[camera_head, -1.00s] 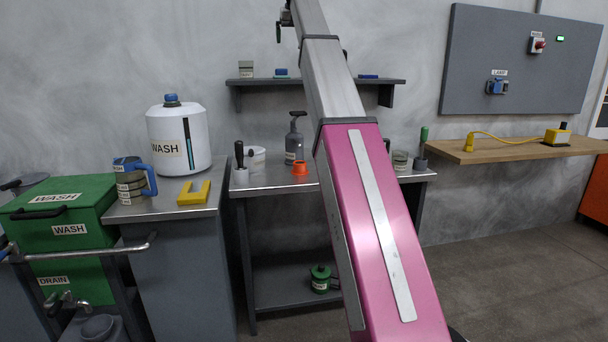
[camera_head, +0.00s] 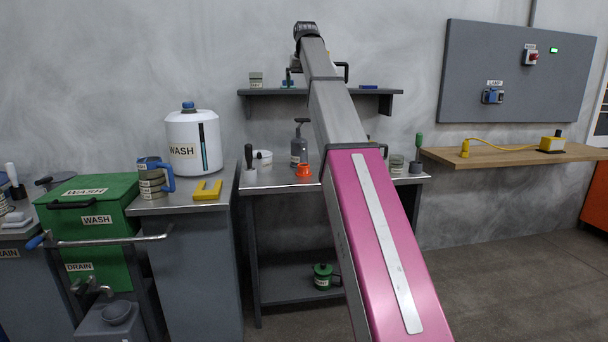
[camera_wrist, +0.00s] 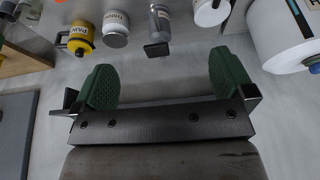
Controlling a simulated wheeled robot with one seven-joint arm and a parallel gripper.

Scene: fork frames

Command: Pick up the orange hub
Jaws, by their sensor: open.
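The orange hub (camera_head: 303,171) is a small orange piece with a wider base. It stands on the grey metal bench (camera_head: 275,184) against the wall, just left of my pink and grey arm and in front of a dark pump bottle (camera_head: 299,150). My gripper shows in the wrist view (camera_wrist: 162,85) with two green-padded fingers wide apart and nothing between them. In the head view the arm's end is high, near the wall shelf, and the fingers cannot be made out. I cannot see the hub in the wrist view.
A black-handled tool (camera_head: 249,165) and a white tub (camera_head: 262,158) stand left of the hub. The wall shelf (camera_head: 325,92) hangs above. Left are a yellow U-shaped piece (camera_head: 207,190), a white wash tank (camera_head: 193,142) and a green wash box (camera_head: 88,205). A green can (camera_head: 322,276) sits below.

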